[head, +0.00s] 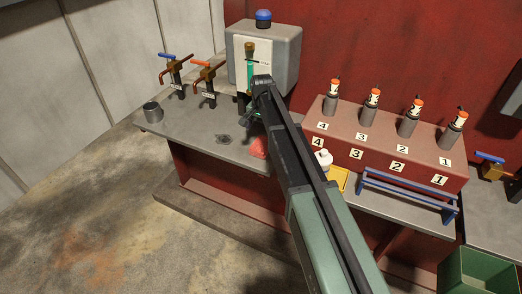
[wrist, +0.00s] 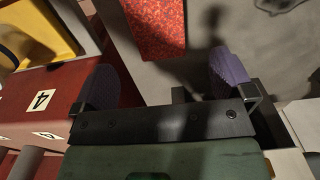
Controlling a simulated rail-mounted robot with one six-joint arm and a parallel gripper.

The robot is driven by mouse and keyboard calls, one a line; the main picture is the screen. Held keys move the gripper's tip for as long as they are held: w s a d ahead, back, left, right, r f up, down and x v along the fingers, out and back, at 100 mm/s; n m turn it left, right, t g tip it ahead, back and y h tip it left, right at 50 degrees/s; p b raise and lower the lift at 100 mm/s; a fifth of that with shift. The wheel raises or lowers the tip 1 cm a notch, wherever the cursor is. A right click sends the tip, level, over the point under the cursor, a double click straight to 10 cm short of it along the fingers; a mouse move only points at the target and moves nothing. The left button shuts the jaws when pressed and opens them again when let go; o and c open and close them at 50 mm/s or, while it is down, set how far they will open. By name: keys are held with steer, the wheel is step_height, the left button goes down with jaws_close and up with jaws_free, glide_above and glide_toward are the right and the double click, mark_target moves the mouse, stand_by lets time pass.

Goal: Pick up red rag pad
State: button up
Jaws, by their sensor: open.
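The red rag pad (head: 259,149) lies on the grey bench top, just left of my arm and partly hidden by it in the head view. In the wrist view the speckled red rag pad (wrist: 155,28) shows at the top, cut off by the frame edge. My gripper (wrist: 167,78) has its two purple fingertips wide apart with nothing between them. The pad lies beyond the fingertips, apart from them, nearer the middle of the gap. In the head view my gripper is mostly hidden at the far end of my arm.
A yellow tray (head: 339,182) with a white bottle (head: 323,158) is right of the pad. The red numbered block (head: 385,150) holds several cylinders. A grey box (head: 285,55) with a gauge stands behind. A metal cup (head: 153,112) and two valves are left. A drain (head: 223,139) lies near the pad.

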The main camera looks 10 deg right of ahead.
mark_target(262, 144)
steer(key=f+b, duration=0.3)
steer(key=f, duration=0.1)
steer(key=f+b, duration=0.4)
steer(key=f, duration=0.1)
steer(key=shift+s, duration=0.2)
steer(key=shift+r, duration=0.3)
steer(key=c, duration=1)
step_height(262, 144, up, 20)
steer(key=p, duration=2)
